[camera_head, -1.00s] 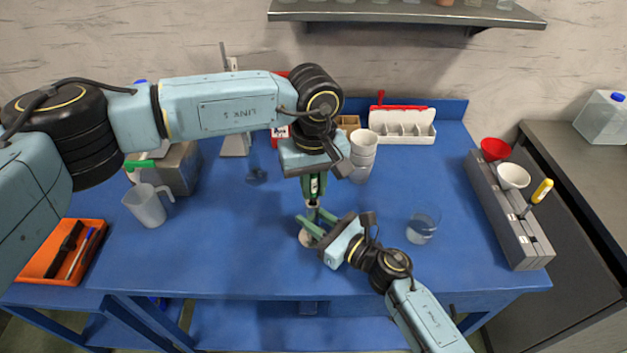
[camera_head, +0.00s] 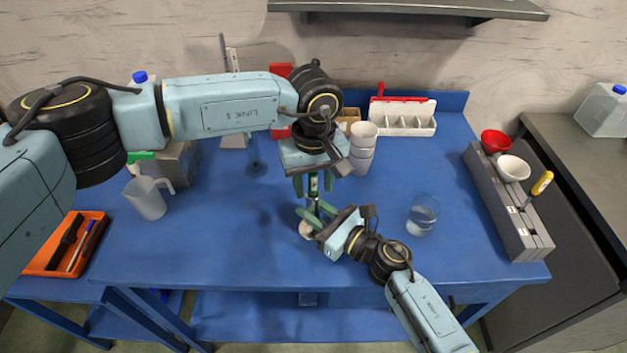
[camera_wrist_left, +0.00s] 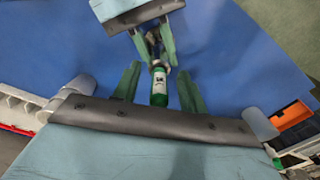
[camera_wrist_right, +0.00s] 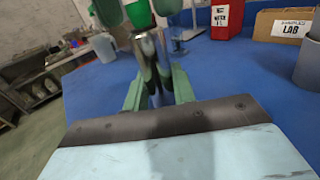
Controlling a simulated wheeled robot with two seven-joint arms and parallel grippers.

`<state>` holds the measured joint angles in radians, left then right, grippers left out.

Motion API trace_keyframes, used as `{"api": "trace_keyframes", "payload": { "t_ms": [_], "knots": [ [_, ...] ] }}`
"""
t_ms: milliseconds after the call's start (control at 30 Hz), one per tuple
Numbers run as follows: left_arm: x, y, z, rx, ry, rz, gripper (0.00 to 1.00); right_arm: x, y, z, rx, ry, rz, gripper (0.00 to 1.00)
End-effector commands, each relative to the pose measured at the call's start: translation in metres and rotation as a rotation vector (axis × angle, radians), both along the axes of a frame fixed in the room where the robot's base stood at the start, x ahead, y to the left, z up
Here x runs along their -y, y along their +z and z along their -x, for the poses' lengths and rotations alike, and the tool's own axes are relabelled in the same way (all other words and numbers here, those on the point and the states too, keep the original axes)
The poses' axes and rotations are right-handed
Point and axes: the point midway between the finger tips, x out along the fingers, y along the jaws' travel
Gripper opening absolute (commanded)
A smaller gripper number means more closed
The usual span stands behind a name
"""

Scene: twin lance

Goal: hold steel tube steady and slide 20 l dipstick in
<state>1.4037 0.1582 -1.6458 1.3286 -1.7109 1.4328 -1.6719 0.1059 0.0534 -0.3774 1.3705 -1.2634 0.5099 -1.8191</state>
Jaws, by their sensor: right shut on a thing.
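The dipstick's green handle (camera_head: 313,184) stands upright over the steel tube (camera_wrist_right: 150,62), its lower end at the tube's mouth; in the left wrist view the handle (camera_wrist_left: 160,88) meets the metal with no bare rod visible between. My left gripper (camera_head: 313,182) is open, its fingers on either side of the handle with gaps in the left wrist view (camera_wrist_left: 158,82). My right gripper (camera_head: 317,213) is shut on the tube, also seen in the right wrist view (camera_wrist_right: 154,88). The tube's round base (camera_head: 306,230) stands on the blue table, partly hidden by the right fingers.
A glass beaker (camera_head: 422,214) stands right of the right gripper. Stacked white cups (camera_head: 362,150) are behind. A plastic jug (camera_head: 148,198) and orange tray (camera_head: 50,262) are left. A grey rack (camera_head: 508,205) with bowls lines the right edge. The front table is clear.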

Motion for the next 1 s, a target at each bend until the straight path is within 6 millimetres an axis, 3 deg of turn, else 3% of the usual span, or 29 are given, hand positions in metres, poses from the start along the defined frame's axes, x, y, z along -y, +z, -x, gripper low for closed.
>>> {"api": "trace_keyframes", "payload": {
  "t_ms": [267,700,1000],
  "knots": [
    [0.000,0.008,-0.001,0.002,0.000,0.001,0.42,0.000,0.000,0.000,-0.001,0.000,0.000,0.01],
    [0.000,0.093,0.000,0.003,0.000,0.001,0.42,0.000,0.000,0.000,-0.001,0.000,0.000,0.01],
    [0.000,0.120,0.000,0.001,0.000,0.000,0.42,0.000,0.000,0.000,-0.001,0.000,0.000,0.01]
  ]
}}
